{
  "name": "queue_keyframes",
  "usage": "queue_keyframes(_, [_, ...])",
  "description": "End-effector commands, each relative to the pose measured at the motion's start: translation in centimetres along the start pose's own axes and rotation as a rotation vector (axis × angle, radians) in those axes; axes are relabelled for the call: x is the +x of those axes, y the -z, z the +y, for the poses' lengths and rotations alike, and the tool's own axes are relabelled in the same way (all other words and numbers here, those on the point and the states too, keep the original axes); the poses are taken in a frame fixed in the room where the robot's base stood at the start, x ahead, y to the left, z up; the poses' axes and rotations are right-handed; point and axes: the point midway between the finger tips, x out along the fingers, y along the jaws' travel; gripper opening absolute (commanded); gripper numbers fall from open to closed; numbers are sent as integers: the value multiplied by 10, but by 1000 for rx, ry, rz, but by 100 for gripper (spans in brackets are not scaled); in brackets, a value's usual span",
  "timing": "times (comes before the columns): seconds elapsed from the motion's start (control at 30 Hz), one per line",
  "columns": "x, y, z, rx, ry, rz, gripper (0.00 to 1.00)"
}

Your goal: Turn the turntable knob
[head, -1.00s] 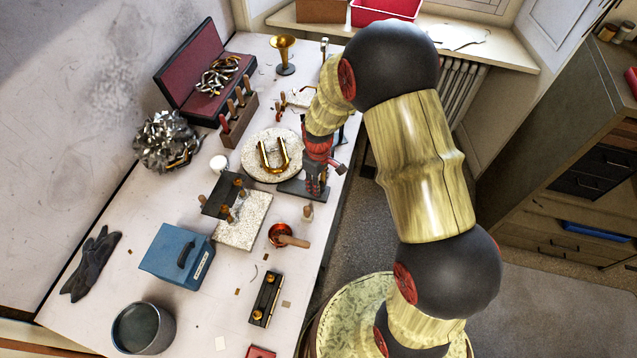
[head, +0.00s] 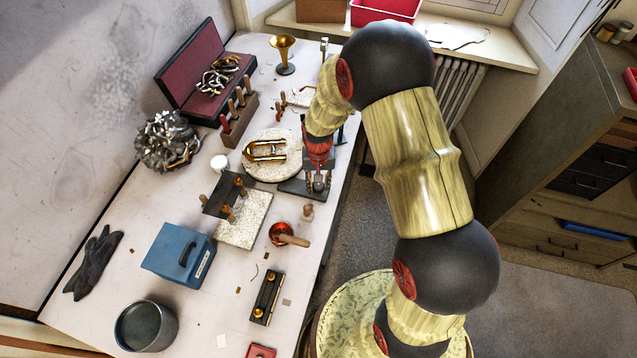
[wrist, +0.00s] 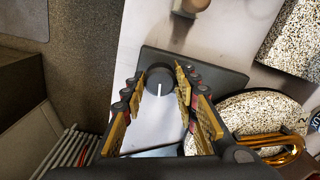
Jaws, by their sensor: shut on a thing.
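The turntable's round speckled disc (head: 272,172) lies on the bench with a U-shaped brass tube (head: 266,157) on it. A dark base plate (head: 298,188) sits beside the disc. In the wrist view, the black turntable knob (wrist: 155,74) stands on the plate (wrist: 207,70), its white line pointing down the picture. My gripper (wrist: 160,84) is shut on the knob, one finger on each side. In the head view my gripper (head: 318,184) is over the plate and hides the knob. The disc (wrist: 250,108) shows right of the fingers.
The bench edge runs close to my gripper's right.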

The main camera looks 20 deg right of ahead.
Motion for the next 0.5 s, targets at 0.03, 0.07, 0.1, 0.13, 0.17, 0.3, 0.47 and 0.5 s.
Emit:
queue_keyframes(0.03, [-1, 1, 0, 27, 1, 2, 4])
queue_keyframes(0.07, [-1, 1, 0, 43, 1, 2, 4])
queue_keyframes(0.1, [-1, 1, 0, 64, 1, 3, 4])
queue_keyframes(0.13, [-1, 1, 0, 77, 1, 3, 4])
queue_keyframes(0.17, [-1, 1, 0, 91, 1, 3, 4])
queue_keyframes(0.3, [-1, 1, 0, 135, 1, 3, 4])
queue_keyframes(0.47, [-1, 2, 0, 162, 1, 3, 4])
queue_keyframes(0.5, [-1, 2, 0, 165, 1, 3, 4])
